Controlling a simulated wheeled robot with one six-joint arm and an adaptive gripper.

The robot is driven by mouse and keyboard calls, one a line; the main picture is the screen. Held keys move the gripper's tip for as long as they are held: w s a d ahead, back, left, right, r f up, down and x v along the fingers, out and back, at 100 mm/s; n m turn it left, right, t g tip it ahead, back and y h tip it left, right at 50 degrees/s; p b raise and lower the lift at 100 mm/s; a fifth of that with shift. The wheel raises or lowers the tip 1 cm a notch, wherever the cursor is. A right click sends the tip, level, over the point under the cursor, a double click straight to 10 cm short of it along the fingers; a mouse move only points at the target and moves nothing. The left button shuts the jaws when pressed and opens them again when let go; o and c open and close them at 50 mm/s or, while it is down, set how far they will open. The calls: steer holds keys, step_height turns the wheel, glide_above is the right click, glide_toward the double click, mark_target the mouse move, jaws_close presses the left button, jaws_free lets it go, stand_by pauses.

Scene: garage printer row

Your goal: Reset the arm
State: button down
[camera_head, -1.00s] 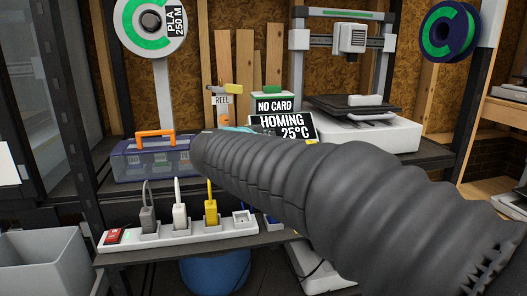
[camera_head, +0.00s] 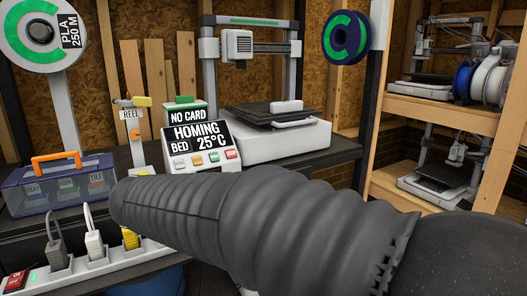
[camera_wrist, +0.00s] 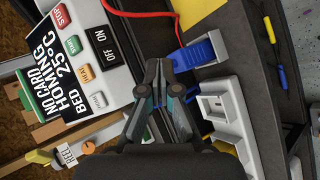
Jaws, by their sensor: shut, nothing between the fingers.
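My gripper (camera_wrist: 160,75) shows in the wrist view with its dark fingers together and nothing between them. It is above the bench, between the printer's control box (camera_wrist: 95,60) and the white power strip (camera_wrist: 218,110). A blue plug (camera_wrist: 198,52) with a red cable is just right of the fingertips. In the head view my grey ribbed arm crosses the lower middle and hides the gripper. The control box (camera_head: 203,143) there reads "HOMING" and "BED 25°C", with a "NO CARD" sign above.
The 3D printer (camera_head: 270,130) stands behind the control box. A blue lidded case (camera_head: 60,185) with an orange handle is at left, above the power strip (camera_head: 100,265) with several plugs. Wooden shelves (camera_head: 440,105) with more printers stand at right.

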steer(key=s+d+f+m+g+p, duration=0.1)
steer(key=s+d+f+m+g, duration=0.25)
steer(key=s+d, duration=0.5)
steer(key=s+d+f+m+g+p, duration=0.1)
steer(key=s+d+f+m+g, duration=0.3)
steer(key=d, duration=0.7)
steer(key=s+d+r+m+t+y+p, duration=0.1)
steer(key=s+d+r+m+t+p, duration=0.1)
steer(key=s+d+m, duration=0.7)
steer(key=s+d, duration=0.2)
steer(key=d, duration=0.2)
steer(key=shift+d+y, duration=0.3)
steer(key=shift+r, duration=0.1)
